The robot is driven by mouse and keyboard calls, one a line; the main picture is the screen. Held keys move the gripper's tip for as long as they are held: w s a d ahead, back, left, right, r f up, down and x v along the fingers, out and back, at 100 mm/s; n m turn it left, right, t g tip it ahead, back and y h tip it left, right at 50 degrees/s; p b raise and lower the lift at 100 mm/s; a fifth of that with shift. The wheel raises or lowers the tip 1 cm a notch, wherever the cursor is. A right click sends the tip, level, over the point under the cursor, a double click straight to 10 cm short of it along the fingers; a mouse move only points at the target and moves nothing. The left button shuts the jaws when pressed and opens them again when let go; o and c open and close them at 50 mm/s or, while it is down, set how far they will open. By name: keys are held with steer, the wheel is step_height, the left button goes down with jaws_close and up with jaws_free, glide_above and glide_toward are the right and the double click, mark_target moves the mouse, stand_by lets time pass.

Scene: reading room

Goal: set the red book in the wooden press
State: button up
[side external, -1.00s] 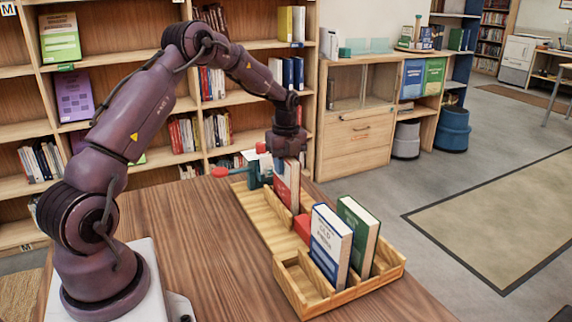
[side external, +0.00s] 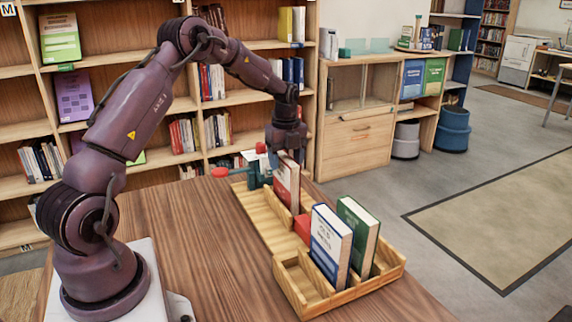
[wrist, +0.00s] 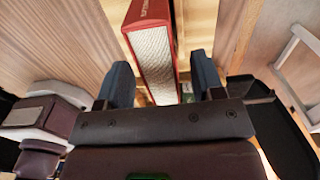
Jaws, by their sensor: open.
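The red book (side external: 287,188) stands upright in the long wooden press (side external: 258,214), at its far end beside a teal clamp part (side external: 254,172) with a red knob (side external: 221,172). A red block (side external: 303,229) sits farther along the press. My gripper (side external: 286,152) is just above the book, pointing down. In the wrist view my gripper (wrist: 162,80) is open, with its dark fingers on either side of the red book (wrist: 153,50) and gaps visible. The book's lower edge is hidden in the side view.
A divided wooden rack (side external: 292,290) at the near end holds a blue book (side external: 329,247) and a green book (side external: 358,237) upright. The brown table (side external: 190,235) is bare to the left. Bookshelves (side external: 110,60) stand behind.

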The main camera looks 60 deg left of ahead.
step_height(320, 180, up, 11)
steer(key=shift+r, duration=0.15)
stand_by(0.5)
steer(key=s+d+r+n+t, duration=0.2)
steer(key=s+d+r+n, duration=0.1)
steer(key=s+d+n, duration=0.6)
steer(key=s+d+r+n+t, duration=0.3)
steer(key=s+d+n, duration=0.6)
steer(key=s+d, duration=0.5)
steer(key=d+r, duration=0.1)
steer(key=d, duration=0.1)
steer(key=shift+d+r+t, duration=0.25)
steer(key=shift+d+t, duration=0.05)
steer(key=shift+d, duration=0.05)
